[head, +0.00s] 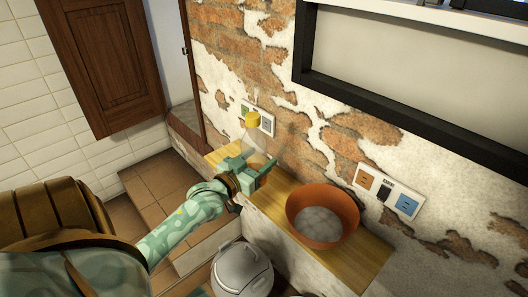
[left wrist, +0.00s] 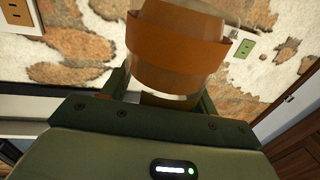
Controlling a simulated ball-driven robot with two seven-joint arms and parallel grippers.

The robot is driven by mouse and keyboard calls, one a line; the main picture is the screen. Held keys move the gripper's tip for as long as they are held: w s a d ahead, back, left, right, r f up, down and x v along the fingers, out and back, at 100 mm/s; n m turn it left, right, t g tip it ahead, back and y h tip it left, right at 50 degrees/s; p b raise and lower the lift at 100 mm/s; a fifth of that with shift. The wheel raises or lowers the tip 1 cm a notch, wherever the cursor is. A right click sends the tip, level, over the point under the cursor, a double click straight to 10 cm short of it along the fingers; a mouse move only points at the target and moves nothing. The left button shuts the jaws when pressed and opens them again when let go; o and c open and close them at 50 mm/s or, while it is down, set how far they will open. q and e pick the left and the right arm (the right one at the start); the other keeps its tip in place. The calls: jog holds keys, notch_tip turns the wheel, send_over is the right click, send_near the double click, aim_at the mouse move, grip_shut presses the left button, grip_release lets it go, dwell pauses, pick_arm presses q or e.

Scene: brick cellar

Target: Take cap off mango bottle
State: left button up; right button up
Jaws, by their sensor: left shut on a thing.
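The mango bottle shows in the head view as a pale, see-through body (head: 257,147) with a yellow cap (head: 253,119) at its top. In the left wrist view, the bottle has a broad orange band (left wrist: 170,38) and fills the space between the fingers. My left gripper (head: 252,166) is shut on the bottle's body, below the cap. Its two fingers also show in the left wrist view (left wrist: 162,98), one on each side of the bottle. The bottle's lower part is partly hidden by the gripper. I cannot pick out the cap in the left wrist view. My right gripper is in neither view.
An orange bowl (head: 322,216) with grey contents stands on the wooden shelf (head: 365,262), right of my left gripper. A brick wall with outlets (head: 388,190) rises behind the shelf. A rounded grey container (head: 242,271) stands below. Tiled steps (head: 160,195) lie left.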

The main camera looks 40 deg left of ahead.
aim_at(251, 165)
pick_arm(q)
jog(key=s, duration=0.1)
jog(key=s+d+r, duration=0.1)
jog(key=s+r, duration=0.1)
jog(key=s, duration=0.1)
jog(key=shift+d+p, duration=0.35)
jog(key=shift+o, duration=1)
jog(key=c, duration=0.5)
